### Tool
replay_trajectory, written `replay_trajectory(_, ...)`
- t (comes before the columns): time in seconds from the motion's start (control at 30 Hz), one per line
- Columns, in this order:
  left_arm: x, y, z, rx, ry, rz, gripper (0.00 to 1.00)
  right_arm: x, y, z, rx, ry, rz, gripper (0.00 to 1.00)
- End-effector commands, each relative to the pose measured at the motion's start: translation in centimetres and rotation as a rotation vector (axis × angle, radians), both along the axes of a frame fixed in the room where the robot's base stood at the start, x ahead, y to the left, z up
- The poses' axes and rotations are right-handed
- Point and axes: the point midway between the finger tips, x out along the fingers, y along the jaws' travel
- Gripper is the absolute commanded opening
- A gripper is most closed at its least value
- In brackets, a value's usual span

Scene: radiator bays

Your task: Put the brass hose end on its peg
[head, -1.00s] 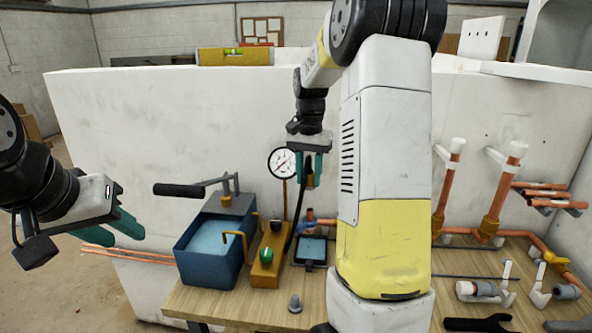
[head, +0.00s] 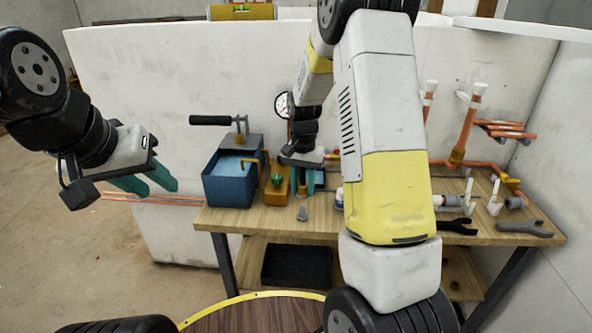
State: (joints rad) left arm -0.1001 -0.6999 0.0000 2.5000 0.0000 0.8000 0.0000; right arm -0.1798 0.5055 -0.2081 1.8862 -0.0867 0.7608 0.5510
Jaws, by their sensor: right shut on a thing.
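My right gripper (head: 303,182) points down over the back of the workbench, just right of the orange block with a green knob (head: 277,181). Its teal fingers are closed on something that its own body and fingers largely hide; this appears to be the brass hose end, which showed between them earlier. I cannot make out the black hose now. A small grey upright piece (head: 302,214) stands near the bench's front edge; I cannot tell whether it is the peg. My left gripper (head: 148,182) is empty, its teal fingers apart, in the air left of the bench.
A blue water tank (head: 230,186) with a black-handled lever stands on the bench (head: 262,221). Behind is a dial gauge (head: 282,104). Copper pipes (head: 465,125) and dark wrenches (head: 524,229) are at right. My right forearm hides the middle of the bench.

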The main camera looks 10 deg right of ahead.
Motion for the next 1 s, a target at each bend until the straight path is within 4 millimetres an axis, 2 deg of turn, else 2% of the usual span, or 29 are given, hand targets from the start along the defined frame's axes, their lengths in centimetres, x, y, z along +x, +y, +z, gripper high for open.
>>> replay_trajectory(1.0, 0.0, 0.0, 0.0, 0.0, 0.0, 0.0, 0.36, 0.0, 0.0, -5.6, 0.0, 0.001, -0.001, 0.07)
